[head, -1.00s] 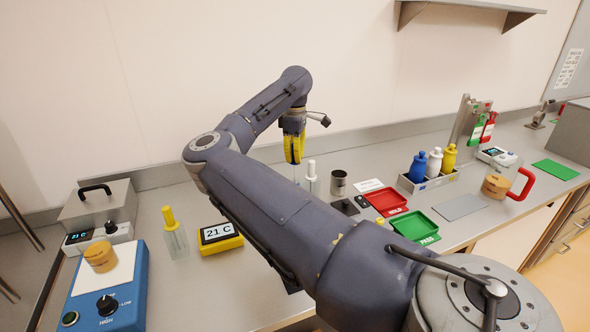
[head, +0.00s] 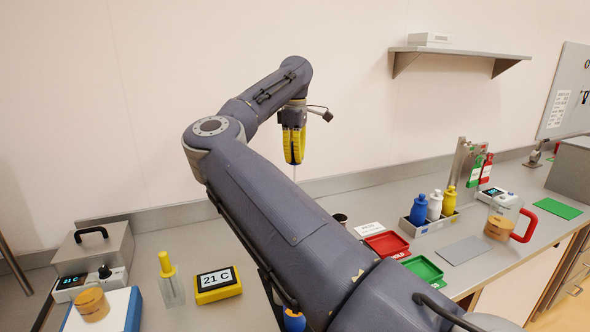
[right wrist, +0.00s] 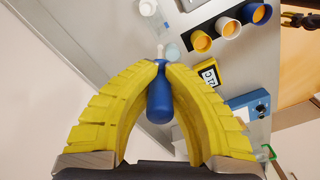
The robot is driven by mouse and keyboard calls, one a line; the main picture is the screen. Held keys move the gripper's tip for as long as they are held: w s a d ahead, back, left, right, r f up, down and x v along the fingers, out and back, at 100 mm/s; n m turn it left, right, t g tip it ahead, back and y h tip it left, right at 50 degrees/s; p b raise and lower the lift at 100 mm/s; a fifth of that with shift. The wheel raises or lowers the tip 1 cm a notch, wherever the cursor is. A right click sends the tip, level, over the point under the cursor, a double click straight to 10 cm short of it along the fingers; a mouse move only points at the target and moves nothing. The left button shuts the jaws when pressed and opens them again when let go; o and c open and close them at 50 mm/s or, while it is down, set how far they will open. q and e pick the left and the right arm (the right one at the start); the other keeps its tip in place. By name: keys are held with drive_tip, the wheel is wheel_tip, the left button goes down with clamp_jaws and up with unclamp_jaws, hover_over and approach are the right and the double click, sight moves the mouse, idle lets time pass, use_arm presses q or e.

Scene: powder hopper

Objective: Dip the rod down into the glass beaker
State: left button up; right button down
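My right gripper (head: 294,148) is raised above the back of the bench, yellow fingers closed. In the right wrist view its fingers (right wrist: 160,68) are shut on the blue handle (right wrist: 160,100) of the rod. The thin pale rod (head: 294,173) points down below the fingers in the head view, its lower end hidden behind my arm. A small clear vessel (head: 92,304) with tan contents stands on the blue stirrer at left. A clear jug (head: 499,225) with a red handle stands at right. I cannot tell which is the glass beaker.
A yellow 21 C display (head: 217,285) and a yellow-topped clear bottle (head: 170,283) stand left of my arm. Red (head: 386,245) and green (head: 425,270) trays and a rack of bottles (head: 430,222) stand to the right. My right arm covers the bench's middle.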

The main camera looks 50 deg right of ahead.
drive_tip(key=shift+r, duration=4.6)
